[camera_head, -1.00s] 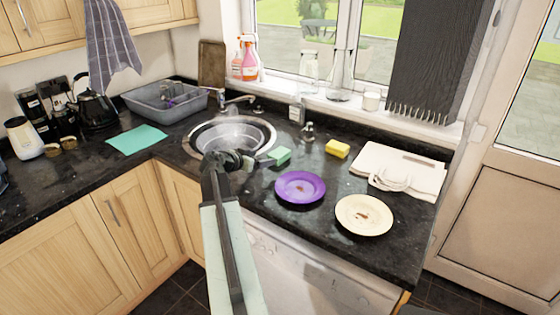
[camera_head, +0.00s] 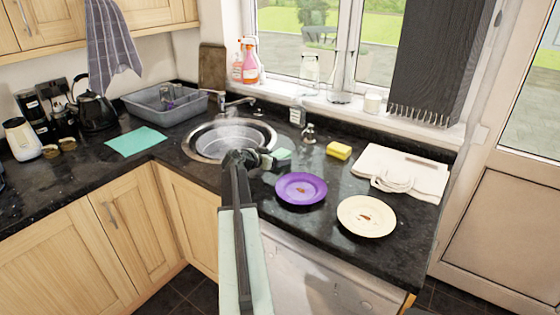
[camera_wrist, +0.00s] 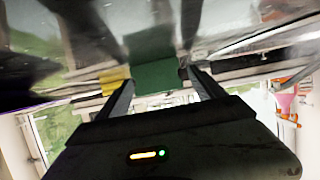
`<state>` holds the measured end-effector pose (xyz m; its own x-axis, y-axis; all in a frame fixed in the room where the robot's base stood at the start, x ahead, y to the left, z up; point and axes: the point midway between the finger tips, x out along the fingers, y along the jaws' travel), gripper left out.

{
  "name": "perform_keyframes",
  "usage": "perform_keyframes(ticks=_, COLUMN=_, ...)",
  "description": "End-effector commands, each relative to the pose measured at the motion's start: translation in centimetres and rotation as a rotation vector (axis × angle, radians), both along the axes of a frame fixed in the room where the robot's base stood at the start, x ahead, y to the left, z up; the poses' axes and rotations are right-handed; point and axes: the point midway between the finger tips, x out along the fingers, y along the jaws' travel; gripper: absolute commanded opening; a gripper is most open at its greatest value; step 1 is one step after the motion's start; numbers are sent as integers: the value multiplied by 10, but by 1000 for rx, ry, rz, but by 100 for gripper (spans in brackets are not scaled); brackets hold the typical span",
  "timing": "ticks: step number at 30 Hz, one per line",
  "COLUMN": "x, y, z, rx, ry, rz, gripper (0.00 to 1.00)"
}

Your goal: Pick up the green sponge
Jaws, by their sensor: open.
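The green sponge (camera_head: 281,155) lies on the dark granite worktop between the round sink and the purple plate. In the head view my gripper (camera_head: 262,157) is just left of it, partly in front of it. In the wrist view the green sponge (camera_wrist: 153,62) appears ahead, between the two fingers of my gripper (camera_wrist: 158,80). The fingers are apart and the gripper is open. Whether either finger touches the sponge I cannot tell.
A round sink (camera_head: 205,153) is left of the sponge. A purple plate (camera_head: 301,187), a cream plate (camera_head: 366,217), a yellow sponge (camera_head: 339,150) and a folded towel (camera_head: 420,183) are to the right.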

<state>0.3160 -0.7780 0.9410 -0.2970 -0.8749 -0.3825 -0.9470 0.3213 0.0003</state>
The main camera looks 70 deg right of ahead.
Motion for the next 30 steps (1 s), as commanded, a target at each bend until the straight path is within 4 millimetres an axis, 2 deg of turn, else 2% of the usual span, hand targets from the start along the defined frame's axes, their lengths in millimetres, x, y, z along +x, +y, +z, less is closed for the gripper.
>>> perform_keyframes(ticks=2, x=0, y=1, z=1, rx=0, ry=0, rz=0, gripper=78)
perform_keyframes(ticks=6, x=0, y=1, z=1, rx=0, ry=0, rz=0, gripper=39)
perform_keyframes(ticks=9, x=0, y=1, z=1, rx=0, ry=0, rz=0, gripper=14)
perform_keyframes(ticks=19, x=0, y=0, z=6, rx=0, ry=-1, rz=-1, gripper=14)
perform_keyframes(ticks=29, x=-1, y=0, z=46, rx=0, ry=-1, rz=-1, gripper=14)
perform_keyframes(ticks=30, x=-2, y=14, z=39, rx=1, ry=0, rz=0, gripper=14)
